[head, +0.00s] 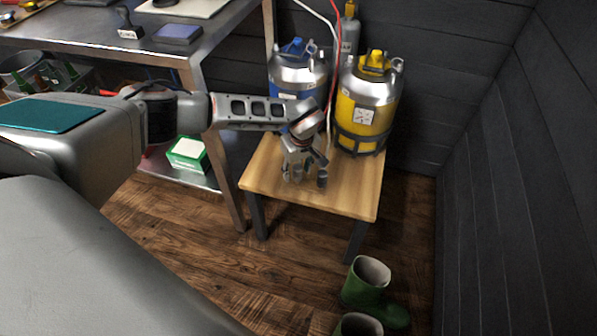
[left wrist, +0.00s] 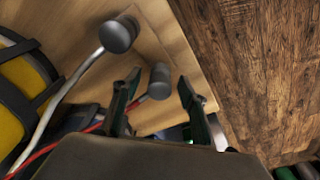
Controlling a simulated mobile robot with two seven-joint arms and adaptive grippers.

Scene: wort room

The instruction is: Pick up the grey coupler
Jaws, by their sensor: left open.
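Two dark grey couplers show in the left wrist view. One coupler (left wrist: 159,80) is on the end of the red hose (left wrist: 62,150), and the other coupler (left wrist: 118,34) is on the end of the pale grey hose (left wrist: 70,84). My left gripper (left wrist: 159,74) is open, with the red-hose coupler in the gap between its fingertips; I cannot tell whether it touches. The pale-hose coupler is outside the fingers. In the head view my left gripper (head: 303,163) points down over the small wooden table (head: 350,184), with a dark coupler (head: 322,179) beside it. My right gripper is not in view.
A blue-topped keg (head: 298,75) and a yellow keg (head: 368,103) stand at the table's back, hoses hanging in front. A metal bench (head: 100,42) is at left, with a green-and-white box (head: 188,154) on its lower shelf. Green boots (head: 365,290) stand on the floor.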

